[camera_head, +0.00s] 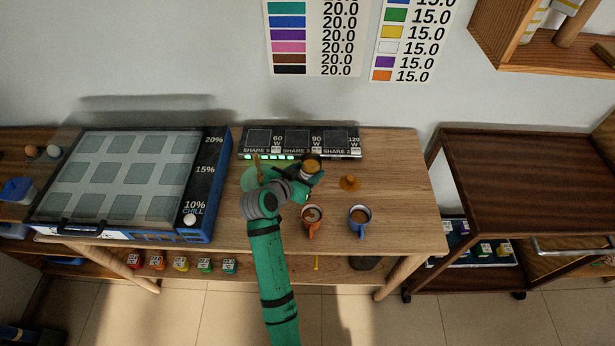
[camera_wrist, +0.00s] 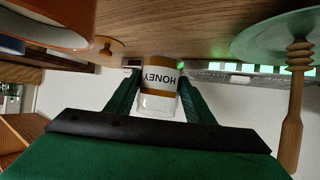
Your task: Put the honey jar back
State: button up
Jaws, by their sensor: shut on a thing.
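The honey jar (camera_head: 309,167) is a clear jar with a white label and amber contents. My gripper (camera_head: 305,177) is shut on it over the wooden table (camera_head: 405,185), just in front of the share panel. In the wrist view, the honey jar (camera_wrist: 158,88) sits between my two green fingers, and its HONEY label reads upside down, as does the whole view. I cannot tell whether its base touches the table. An amber lid-like disc with a knob (camera_head: 349,184) lies to the right; it also shows in the wrist view (camera_wrist: 108,47).
A wooden dipper (camera_wrist: 293,120) is at a green disc (camera_head: 250,179) left of my gripper. An orange mug (camera_head: 312,218) and a blue mug (camera_head: 360,219) stand in front. The black share panel (camera_head: 300,142) lies behind. The table's right end is clear. A dark cart (camera_head: 520,185) stands right.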

aim_at(306, 179)
jog(key=shift+f, duration=1.45)
jog(key=shift+f, duration=0.1)
jog(key=o, duration=1.3)
jog(key=shift+a+f, duration=0.1)
jog(key=shift+a, duration=0.05)
jog(key=shift+o, duration=0.2)
jog(key=shift+s, duration=0.1)
jog(key=shift+r, duration=0.2)
jog(key=v, duration=1.1)
jog(key=shift+s+r, duration=0.2)
jog(key=shift+s, duration=0.05)
